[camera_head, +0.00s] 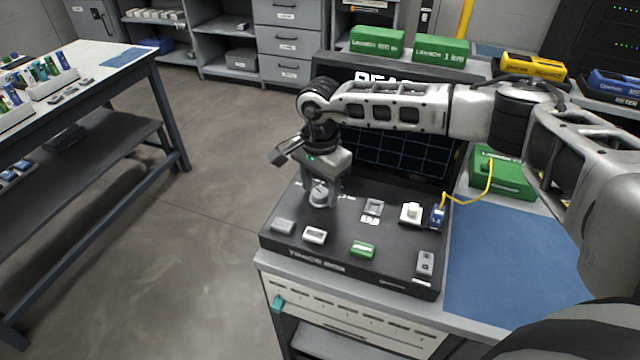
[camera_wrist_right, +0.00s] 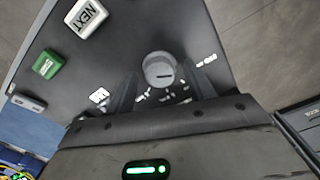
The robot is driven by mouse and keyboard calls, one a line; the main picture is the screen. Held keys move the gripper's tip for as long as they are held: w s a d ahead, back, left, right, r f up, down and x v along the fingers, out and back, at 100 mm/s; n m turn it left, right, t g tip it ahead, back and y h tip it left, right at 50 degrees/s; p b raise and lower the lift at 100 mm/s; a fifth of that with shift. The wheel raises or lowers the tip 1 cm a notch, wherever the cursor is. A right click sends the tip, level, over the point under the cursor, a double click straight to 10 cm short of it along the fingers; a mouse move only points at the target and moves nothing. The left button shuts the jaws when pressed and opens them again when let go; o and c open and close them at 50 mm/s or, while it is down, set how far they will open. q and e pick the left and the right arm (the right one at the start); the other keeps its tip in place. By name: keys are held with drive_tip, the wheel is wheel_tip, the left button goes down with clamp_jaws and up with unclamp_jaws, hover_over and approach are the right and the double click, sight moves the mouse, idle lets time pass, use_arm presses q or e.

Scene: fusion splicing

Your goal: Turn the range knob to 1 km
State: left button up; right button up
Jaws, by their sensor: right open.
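The range knob (camera_head: 319,194) is a round light-grey knob on the dark panel of the tester (camera_head: 343,236). It also shows in the right wrist view (camera_wrist_right: 158,69), with a short dark mark on its top and small white labels around it, too small to read. My right gripper (camera_head: 322,196) points down over the knob from above. Its fingers are open, one on each side of the knob; I cannot tell whether they touch it. The fingers hide part of the panel around the knob. My left gripper is not in view.
The panel also carries a white NEXT button (camera_wrist_right: 86,17), a green button (camera_head: 362,249) and other small grey buttons. A yellow fibre (camera_head: 491,180) runs from a blue connector (camera_head: 437,216) to a green box (camera_head: 503,172). A blue mat (camera_head: 510,262) lies to the right.

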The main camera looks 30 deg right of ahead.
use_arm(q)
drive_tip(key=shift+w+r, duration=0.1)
use_arm(e)
drive_tip(key=c, duration=1)
